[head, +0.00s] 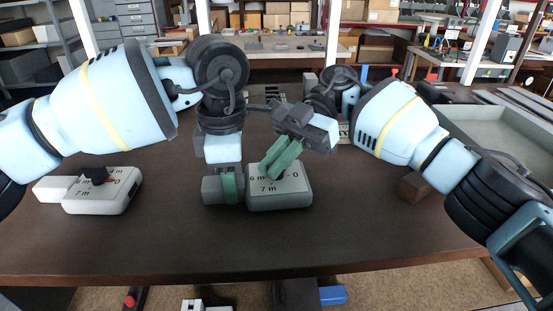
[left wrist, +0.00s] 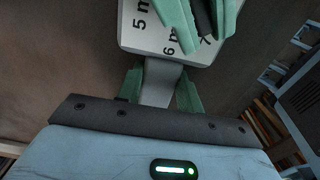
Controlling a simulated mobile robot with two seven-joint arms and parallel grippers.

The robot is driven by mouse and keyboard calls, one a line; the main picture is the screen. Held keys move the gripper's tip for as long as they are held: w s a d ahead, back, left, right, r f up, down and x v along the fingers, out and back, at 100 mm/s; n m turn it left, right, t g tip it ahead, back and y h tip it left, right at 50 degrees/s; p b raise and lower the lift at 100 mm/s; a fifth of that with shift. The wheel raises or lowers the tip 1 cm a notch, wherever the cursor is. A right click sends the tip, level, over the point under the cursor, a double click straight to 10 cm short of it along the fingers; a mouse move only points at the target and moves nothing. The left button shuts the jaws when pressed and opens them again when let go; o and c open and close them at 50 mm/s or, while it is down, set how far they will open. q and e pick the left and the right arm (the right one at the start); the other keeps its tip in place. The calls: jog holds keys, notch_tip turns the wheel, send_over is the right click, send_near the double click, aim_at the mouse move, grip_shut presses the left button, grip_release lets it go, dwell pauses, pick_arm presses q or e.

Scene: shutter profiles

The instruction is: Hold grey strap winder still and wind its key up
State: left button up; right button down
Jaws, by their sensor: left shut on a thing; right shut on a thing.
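The grey strap winder (head: 291,198) lies on the brown table in the middle of the head view. Its top face carries printed marks such as 6 m, 7 m and 0. My left gripper (head: 226,188) is shut on the winder's narrow grip end (left wrist: 160,82), with a green finger on each side of it in the left wrist view. My right gripper (head: 280,158) reaches down over the winder's top. Its green fingers (left wrist: 203,22) are shut on the dark key, which they mostly hide. The key's exact angle cannot be told.
A white winder (head: 108,202) with a dark key (head: 95,175) lies on the table at the left. A small brown block (head: 413,187) and a grey tray (head: 490,133) are at the right. The front of the table is clear.

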jog(key=shift+f+n+g+h, duration=0.15)
jog(key=shift+n+g+h, duration=0.65)
jog(key=shift+n+h, duration=0.15)
jog(key=shift+n, duration=0.25)
jog(key=c, duration=1.5)
grip_release()
jog(key=shift+m+y, duration=0.25)
jog(key=shift+m, duration=0.15)
